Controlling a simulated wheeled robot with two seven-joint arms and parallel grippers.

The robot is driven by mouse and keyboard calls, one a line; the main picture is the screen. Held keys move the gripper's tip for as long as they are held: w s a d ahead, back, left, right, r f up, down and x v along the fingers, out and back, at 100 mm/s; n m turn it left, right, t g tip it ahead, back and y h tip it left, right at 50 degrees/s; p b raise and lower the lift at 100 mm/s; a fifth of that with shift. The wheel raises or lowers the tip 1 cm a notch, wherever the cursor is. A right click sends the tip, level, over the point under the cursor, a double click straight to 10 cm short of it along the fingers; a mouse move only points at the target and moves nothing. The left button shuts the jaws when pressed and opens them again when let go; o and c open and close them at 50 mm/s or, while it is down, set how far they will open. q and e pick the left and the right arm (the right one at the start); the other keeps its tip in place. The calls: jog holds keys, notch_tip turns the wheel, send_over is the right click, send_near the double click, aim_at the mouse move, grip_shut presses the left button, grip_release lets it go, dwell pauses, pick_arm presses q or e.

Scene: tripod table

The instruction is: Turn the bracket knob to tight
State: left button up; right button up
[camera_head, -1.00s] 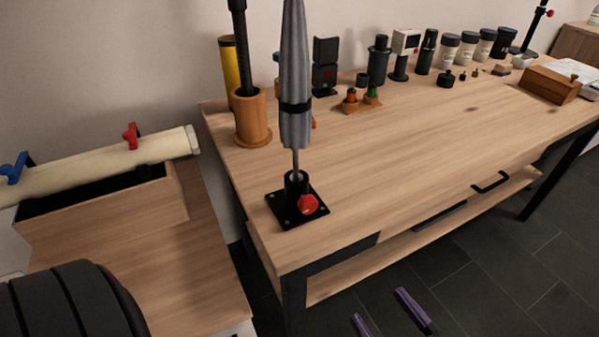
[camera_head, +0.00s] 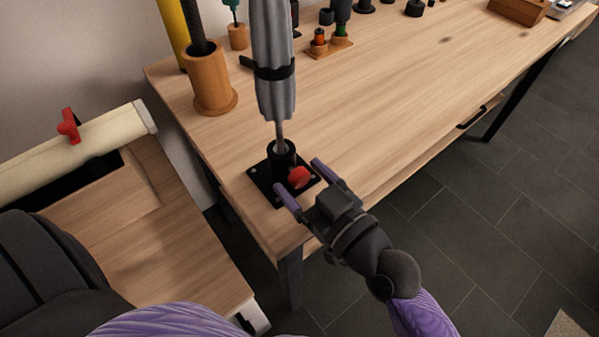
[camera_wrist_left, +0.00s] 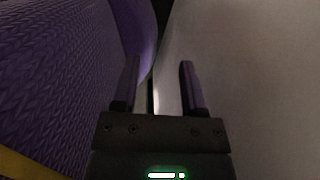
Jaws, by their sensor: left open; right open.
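The red bracket knob (camera_head: 299,177) sits on the front right side of a black bracket (camera_head: 264,183) with a square base plate near the table's front left corner. A closed grey umbrella (camera_head: 272,60) stands upright in the bracket's socket. My right gripper (camera_head: 302,181) is open, its two purple fingers on either side of the knob; I cannot tell whether they touch it. My left gripper (camera_wrist_left: 158,85) is open and empty in the left wrist view, between a purple surface and a pale one. It does not show in the head view.
A wooden cup (camera_head: 213,92) holding a dark pole stands behind the bracket on the wooden table (camera_head: 400,90). Several small items line the back. A lower bench (camera_head: 150,250) at left carries a cream roll (camera_head: 95,138) with a red clamp (camera_head: 68,126). The table's middle is clear.

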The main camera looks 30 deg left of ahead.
jog(key=shift+w+a, duration=0.2)
jog(key=shift+a, duration=0.3)
grip_shut()
jog(key=m, duration=0.4)
grip_release()
jog(key=shift+d, duration=0.1)
jog(key=v, duration=0.9)
jog(key=shift+s+d, duration=0.2)
jog(key=shift+d, duration=0.15)
